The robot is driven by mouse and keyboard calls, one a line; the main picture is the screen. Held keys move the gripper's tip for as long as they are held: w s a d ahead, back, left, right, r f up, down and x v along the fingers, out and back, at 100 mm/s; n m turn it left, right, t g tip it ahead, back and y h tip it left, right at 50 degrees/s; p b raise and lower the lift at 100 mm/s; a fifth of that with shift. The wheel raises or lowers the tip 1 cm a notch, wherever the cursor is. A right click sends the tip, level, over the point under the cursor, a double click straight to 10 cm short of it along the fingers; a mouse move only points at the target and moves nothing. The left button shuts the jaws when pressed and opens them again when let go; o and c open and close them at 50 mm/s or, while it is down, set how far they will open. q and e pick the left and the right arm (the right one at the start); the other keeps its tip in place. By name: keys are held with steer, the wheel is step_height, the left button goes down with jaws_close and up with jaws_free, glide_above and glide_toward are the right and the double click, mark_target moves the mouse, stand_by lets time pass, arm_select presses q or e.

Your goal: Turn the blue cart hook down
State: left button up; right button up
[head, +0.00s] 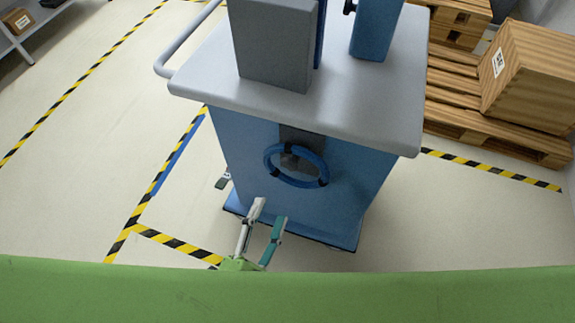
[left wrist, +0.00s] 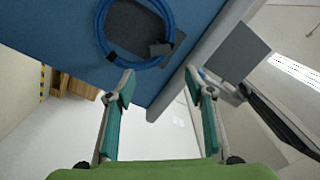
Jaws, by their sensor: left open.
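The blue cart hook (head: 297,183) is a blue ring with dark clips on the front face of the blue cart (head: 235,140). It hangs in front of a dark plate, just below the grey cart top (head: 330,105). In the left wrist view the ring (left wrist: 101,32) shows at the top, partly cut off by the frame edge. My left gripper (head: 269,211) is open and empty, below the ring in the head view and apart from it. Its two teal-padded fingers (left wrist: 160,84) also show in the left wrist view. My right gripper is not in view.
A grey box (head: 272,50) and a blue upright part (head: 375,30) stand on the cart top. A wooden crate (head: 530,85) on pallets (head: 455,100) stands at the right. Yellow-black floor tape (head: 180,243) runs around the cart.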

mark_target(289, 167)
arm_select(q)
steer(key=p+x, duration=0.1)
steer(key=x, duration=1.2)
steer(key=c, duration=1.1)
